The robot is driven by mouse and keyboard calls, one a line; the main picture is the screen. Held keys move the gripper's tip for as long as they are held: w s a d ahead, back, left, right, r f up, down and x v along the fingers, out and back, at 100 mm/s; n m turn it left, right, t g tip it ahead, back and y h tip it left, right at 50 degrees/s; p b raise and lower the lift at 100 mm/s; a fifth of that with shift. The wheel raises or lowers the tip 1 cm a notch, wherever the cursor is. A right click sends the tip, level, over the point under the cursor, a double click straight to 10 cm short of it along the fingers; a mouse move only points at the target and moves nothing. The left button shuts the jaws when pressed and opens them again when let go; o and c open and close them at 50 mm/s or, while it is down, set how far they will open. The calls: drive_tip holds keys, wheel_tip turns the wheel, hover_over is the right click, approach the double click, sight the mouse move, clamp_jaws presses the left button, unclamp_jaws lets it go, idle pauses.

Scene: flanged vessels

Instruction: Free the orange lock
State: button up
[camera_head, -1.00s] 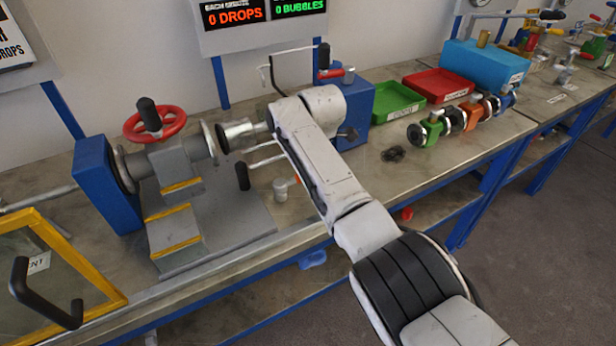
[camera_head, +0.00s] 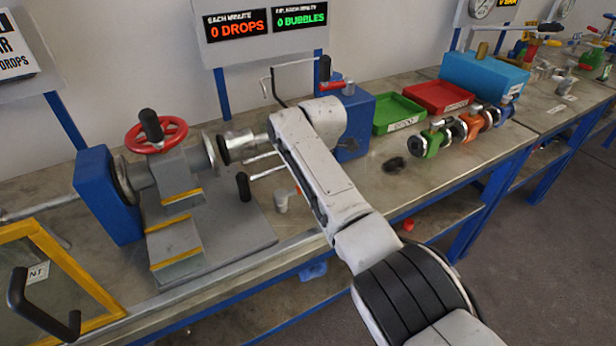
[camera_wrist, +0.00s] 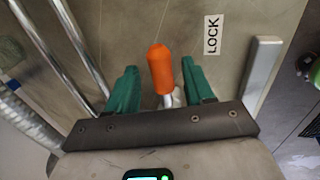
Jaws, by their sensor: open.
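The orange lock (camera_wrist: 160,70) shows in the wrist view as a rounded orange handle on a short pale metal stem. My gripper (camera_wrist: 158,80) has two green fingers, spread apart, one on each side of the handle. A gap shows on both sides, so the fingers do not visibly grip it. The stem's lower end is hidden by the gripper's dark crossbar. A white LOCK label (camera_wrist: 212,35) lies on the bench to the right of the handle. In the head view my arm hides the gripper.
A metal bar (camera_wrist: 262,72) stands right of the gripper, and rods (camera_wrist: 72,35) run at left. In the head view, a flanged pipe with a red handwheel (camera_head: 156,135) stands left. Green (camera_head: 398,108) and red (camera_head: 440,90) trays and several coloured valves stand right.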

drive_tip(key=v, duration=1)
drive_tip(key=shift+r, duration=0.3)
drive_tip(key=shift+s, duration=0.1)
